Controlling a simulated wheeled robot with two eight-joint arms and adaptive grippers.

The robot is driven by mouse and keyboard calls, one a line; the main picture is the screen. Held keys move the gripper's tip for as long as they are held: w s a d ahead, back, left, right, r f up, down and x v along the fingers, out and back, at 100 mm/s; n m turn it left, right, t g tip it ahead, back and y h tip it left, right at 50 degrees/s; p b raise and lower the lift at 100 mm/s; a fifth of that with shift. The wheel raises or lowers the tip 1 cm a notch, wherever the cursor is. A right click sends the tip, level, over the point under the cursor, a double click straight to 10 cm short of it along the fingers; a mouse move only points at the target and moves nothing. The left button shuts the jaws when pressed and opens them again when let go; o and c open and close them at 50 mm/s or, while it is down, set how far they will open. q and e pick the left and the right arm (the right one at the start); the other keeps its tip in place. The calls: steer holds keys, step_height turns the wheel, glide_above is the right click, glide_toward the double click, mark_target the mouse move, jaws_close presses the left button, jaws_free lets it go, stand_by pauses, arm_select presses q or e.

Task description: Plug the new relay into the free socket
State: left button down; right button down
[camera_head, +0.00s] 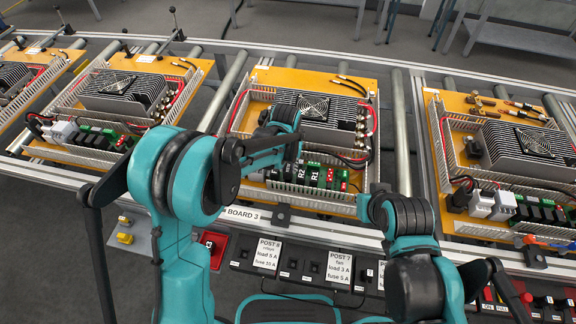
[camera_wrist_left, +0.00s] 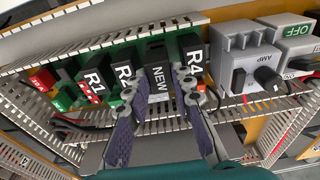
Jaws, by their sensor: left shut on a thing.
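My left gripper (camera_wrist_left: 156,88) is shut on the black relay marked NEW (camera_wrist_left: 159,76), with one finger on each side of it. The NEW relay is in the relay row, between R2 (camera_wrist_left: 124,72) and R4 (camera_wrist_left: 194,58). I cannot tell whether it is fully seated, as its lower end and the socket are hidden. R1 (camera_wrist_left: 94,80) stands beyond R2. In the head view R1 (camera_head: 315,174) and R2 (camera_head: 301,171) show on the board marked BOARD 3, while my left arm hides the gripper's fingers. My right arm is at the lower right; its gripper does not show.
Slotted duct walls (camera_wrist_left: 80,131) run close along the row. A grey AMP unit (camera_wrist_left: 250,65) stands beside R4, and red and green blocks (camera_wrist_left: 62,98) beyond R1. A finned heatsink with a fan (camera_head: 325,113) lies behind the row. Other boards (camera_head: 500,160) flank this one.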

arm_select(q)
steer(key=shift+f+b, duration=0.95)
steer(key=shift+f, duration=0.05)
stand_by(1.3)
steer(key=c, duration=1.5)
jaws_free()
steer(key=shift+r, duration=0.1)
steer(key=shift+r+p, duration=1.75)
steer(key=shift+r, duration=0.7)
steer(key=o, duration=0.6)
